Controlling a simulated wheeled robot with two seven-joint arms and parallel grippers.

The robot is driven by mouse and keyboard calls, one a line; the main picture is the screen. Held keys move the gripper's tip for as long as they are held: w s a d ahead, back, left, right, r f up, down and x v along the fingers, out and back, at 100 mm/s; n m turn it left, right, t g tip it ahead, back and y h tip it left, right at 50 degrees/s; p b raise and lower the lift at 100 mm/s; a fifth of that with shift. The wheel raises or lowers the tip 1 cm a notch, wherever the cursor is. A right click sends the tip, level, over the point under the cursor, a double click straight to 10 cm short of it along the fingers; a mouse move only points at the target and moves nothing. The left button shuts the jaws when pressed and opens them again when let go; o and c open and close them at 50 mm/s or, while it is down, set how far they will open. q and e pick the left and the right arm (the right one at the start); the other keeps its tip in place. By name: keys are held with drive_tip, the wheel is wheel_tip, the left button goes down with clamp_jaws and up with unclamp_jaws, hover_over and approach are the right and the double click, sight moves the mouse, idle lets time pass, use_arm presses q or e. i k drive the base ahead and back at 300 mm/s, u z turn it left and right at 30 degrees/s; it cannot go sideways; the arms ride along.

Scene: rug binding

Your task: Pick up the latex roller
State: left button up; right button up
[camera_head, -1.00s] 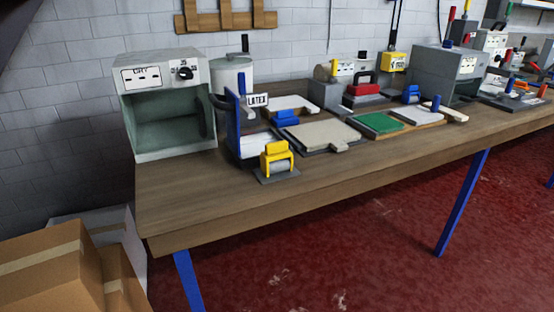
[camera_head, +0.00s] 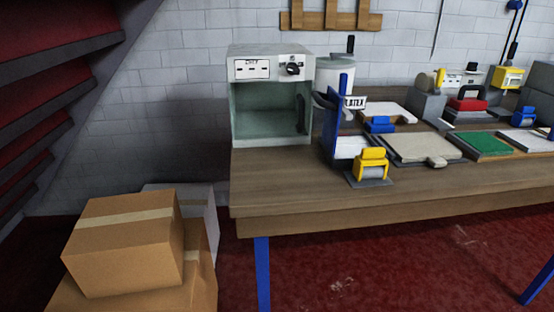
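A roller with a yellow handle frame and a grey cylinder (camera_head: 370,163) rests on a small dark grey base near the front edge of the wooden table (camera_head: 290,191). It stands just in front of a blue-sided holder (camera_head: 337,125) with a "LATEX" sign (camera_head: 355,103). A blue-handled tool (camera_head: 379,124) sits behind it, and another blue-handled one (camera_head: 523,117) is farther right. Which of these is the latex roller is not written on them. Neither of my grippers shows in the head view.
A grey-white oven-like box (camera_head: 270,67) stands at the table's left end, with a pale canister (camera_head: 335,75) beside it. A beige board (camera_head: 420,147) and a green pad (camera_head: 482,144) lie right of the roller. Cardboard boxes (camera_head: 122,250) are stacked on the floor at left.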

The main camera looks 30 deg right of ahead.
sight(372, 163)
drive_tip(key=u, duration=1)
drive_tip(key=k, duration=0.75)
drive_tip(key=z, duration=1.8)
drive_tip(key=i, duration=0.15)
drive_tip(key=u, duration=0.6)
